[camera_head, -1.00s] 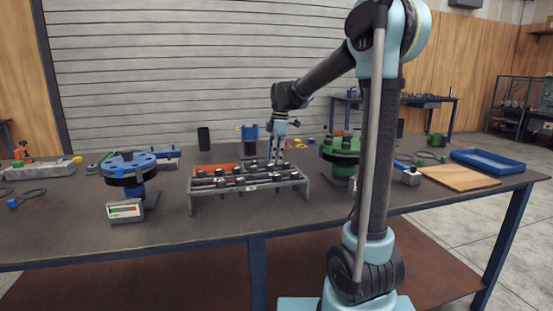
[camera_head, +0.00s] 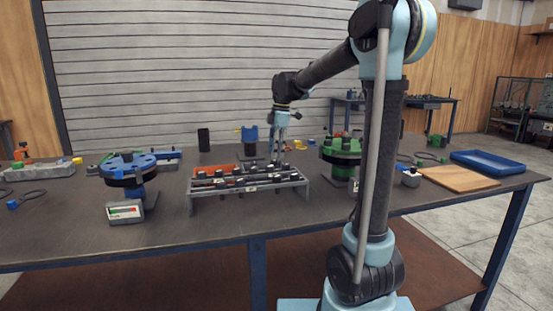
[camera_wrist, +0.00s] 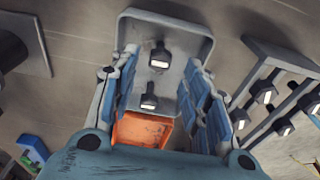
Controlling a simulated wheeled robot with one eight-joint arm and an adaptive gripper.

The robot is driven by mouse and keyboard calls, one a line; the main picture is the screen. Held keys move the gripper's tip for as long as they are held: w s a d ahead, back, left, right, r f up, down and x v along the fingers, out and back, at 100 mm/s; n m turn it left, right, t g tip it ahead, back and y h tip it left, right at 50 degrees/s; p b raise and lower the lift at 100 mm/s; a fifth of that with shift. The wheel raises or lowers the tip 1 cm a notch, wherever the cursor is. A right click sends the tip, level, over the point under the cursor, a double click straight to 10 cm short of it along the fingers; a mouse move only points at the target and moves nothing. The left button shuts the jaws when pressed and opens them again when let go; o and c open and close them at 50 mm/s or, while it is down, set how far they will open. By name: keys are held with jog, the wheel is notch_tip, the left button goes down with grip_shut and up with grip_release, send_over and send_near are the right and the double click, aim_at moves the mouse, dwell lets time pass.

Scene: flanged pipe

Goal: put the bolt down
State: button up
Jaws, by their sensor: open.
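My gripper (camera_wrist: 165,95) is open, with one finger on each side of a shallow grey tray (camera_wrist: 192,28) in the wrist view. Two dark bolts with pale, bright ends show over this tray: one bolt (camera_wrist: 159,57) towards its far end and another bolt (camera_wrist: 149,98) between the fingers. Neither finger visibly touches a bolt. I cannot tell whether the nearer bolt rests fully on the tray. In the head view my gripper (camera_head: 278,160) points down just behind the bolt rack (camera_head: 300,184), which hides part of the tray.
The rack with several bolts also shows at right in the wrist view (camera_wrist: 262,47). An orange bin (camera_wrist: 142,129) adjoins the tray. A blue flange (camera_head: 128,163) stands left, a green flange (camera_head: 342,150) right. A wooden board (camera_head: 458,178) and blue tray (camera_head: 488,161) lie far right.

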notch_tip(320, 180, up, 8)
jog(key=d, duration=0.1)
jog(key=shift+w+r, duration=0.15)
jog(key=shift+r, duration=0.1)
